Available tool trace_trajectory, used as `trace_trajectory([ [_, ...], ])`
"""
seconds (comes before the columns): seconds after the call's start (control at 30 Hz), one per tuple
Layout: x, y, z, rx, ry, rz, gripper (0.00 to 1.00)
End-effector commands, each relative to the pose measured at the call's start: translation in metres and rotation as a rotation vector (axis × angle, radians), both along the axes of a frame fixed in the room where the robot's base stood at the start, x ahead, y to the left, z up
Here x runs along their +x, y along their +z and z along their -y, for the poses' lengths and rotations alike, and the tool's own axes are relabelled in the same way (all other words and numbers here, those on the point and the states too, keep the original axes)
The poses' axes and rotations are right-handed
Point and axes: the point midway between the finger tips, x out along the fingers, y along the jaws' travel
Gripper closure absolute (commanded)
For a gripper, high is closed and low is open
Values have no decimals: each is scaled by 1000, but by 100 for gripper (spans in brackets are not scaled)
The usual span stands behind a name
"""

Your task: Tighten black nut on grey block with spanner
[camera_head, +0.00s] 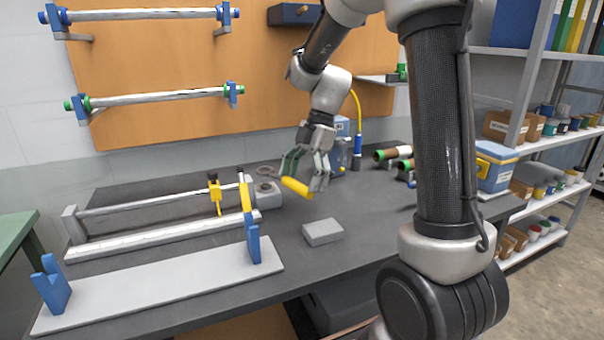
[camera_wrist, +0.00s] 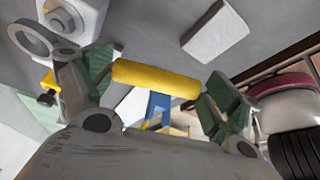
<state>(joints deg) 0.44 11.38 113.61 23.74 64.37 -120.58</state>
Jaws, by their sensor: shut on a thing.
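My gripper (camera_head: 306,172) is shut on the yellow handle (camera_head: 297,187) of the spanner, above the dark bench. In the wrist view the handle (camera_wrist: 157,78) lies between the green finger pads of my gripper (camera_wrist: 160,88). The spanner's grey ring head (camera_wrist: 35,38) sticks out at the left; in the head view it shows just behind the grey block (camera_head: 269,200). The nut (camera_head: 265,187) is a dark spot on top of that block. In the wrist view the nut (camera_wrist: 58,19) sits beside the ring, not inside it. The ring's height above the block is unclear.
A roller frame with yellow clamps (camera_head: 215,195) stands left of the block. A loose grey slab (camera_head: 322,232) lies in front. A long plate with blue supports (camera_head: 165,290) lies at the front left. A blue device (camera_head: 340,150) with a yellow hose stands behind my gripper.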

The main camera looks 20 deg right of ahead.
Motion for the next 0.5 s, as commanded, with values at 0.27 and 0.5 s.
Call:
trace_trajectory([
  [0.27,-1,-17,0,0,0,-2,39],
  [0.5,0,-32,0,1,0,-1,39],
])
